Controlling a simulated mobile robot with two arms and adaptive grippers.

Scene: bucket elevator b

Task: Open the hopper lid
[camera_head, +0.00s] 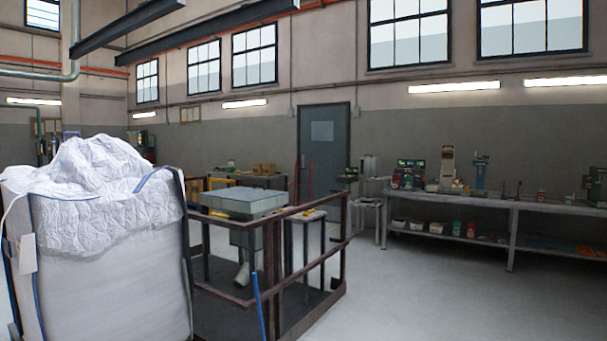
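A grey box-like hopper (244,238) stands left of the middle, inside a dark railing. Its top is covered by a flat grey-green panel (243,200), which looks like the hopper lid and lies level, apparently closed. A pale spout shows under the hopper. Railing bars hide part of the hopper's front, and no handle on the lid can be made out. Neither of my grippers is in view.
A big white bulk bag (105,260) fills the left foreground. The brown railing (272,275) surrounds the hopper platform, with a blue bar (258,305) at its front. A long workbench (480,201) lines the right wall. Floor (420,295) between is clear.

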